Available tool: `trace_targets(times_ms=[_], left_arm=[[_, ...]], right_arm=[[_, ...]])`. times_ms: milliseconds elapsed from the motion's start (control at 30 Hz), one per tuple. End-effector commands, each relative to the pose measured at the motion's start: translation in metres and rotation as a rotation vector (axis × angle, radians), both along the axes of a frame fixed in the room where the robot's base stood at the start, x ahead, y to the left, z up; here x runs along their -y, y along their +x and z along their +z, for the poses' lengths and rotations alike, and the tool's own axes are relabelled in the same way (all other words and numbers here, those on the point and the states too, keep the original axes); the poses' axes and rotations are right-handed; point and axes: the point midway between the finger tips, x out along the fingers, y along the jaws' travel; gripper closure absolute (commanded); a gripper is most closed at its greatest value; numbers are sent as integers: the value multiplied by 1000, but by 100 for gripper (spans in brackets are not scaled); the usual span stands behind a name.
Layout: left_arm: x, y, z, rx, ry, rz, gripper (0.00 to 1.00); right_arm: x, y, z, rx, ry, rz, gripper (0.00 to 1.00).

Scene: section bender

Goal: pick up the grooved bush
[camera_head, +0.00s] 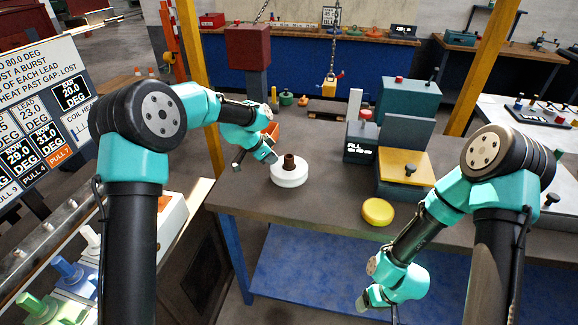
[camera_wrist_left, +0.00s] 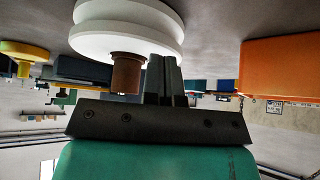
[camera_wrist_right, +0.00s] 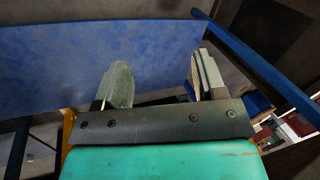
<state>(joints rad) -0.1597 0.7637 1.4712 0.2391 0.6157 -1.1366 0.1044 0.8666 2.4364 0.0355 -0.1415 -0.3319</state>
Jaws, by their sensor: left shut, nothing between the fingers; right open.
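A white round piece with a groove around its rim, which I take as the grooved bush (camera_head: 289,176), lies flat on the workbench with a brown post (camera_head: 289,161) standing up at its middle. The bush (camera_wrist_left: 127,22) and the post (camera_wrist_left: 127,74) also show, upside down, in the left wrist view. My left gripper (camera_head: 272,158) is just left of the bush; its fingers (camera_wrist_left: 164,75) are shut and empty, beside the post in that view. I cannot tell whether they touch the bush. My right gripper (camera_head: 364,299) is open and empty, low in front of the bench; its fingers (camera_wrist_right: 158,80) stand apart.
A yellow disc (camera_head: 378,211) lies near the bench's front edge. Grey blocks and a yellow-topped block (camera_head: 404,166) stand to the right of the bush. An orange block (camera_head: 271,130) is behind my left gripper. The bench top (camera_head: 325,205) between bush and yellow disc is clear.

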Motion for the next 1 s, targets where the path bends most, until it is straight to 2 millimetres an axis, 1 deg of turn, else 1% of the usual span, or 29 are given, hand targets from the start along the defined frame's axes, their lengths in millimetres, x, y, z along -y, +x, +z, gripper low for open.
trace_targets(times_ms=[33, 367, 567, 667, 733, 800, 900, 1000], left_arm=[[0, -1, -2, -3, 1, 0, 100], [0, -1, -2, -4, 0, -1, 100], [0, -1, -2, -4, 0, -1, 100], [0, -1, -2, -4, 0, -1, 100], [0, -1, -2, -4, 0, -1, 100], [0, -1, -2, -4, 0, -1, 100], [0, -1, -2, -4, 0, -1, 100], [0, -1, -2, -4, 0, -1, 100]], right_arm=[[-2, 5, 5, 8, 4, 63, 35], [-17, 22, 40, 49, 73, 535, 35], [-27, 32, 69, 93, 147, 815, 35], [-33, 41, 91, 133, 189, 955, 35], [-38, 52, 115, 177, 212, 1053, 35], [-41, 63, 138, 218, 220, 1112, 35], [-43, 75, 169, 271, 218, 1161, 35], [-45, 84, 195, 312, 210, 1189, 35]])
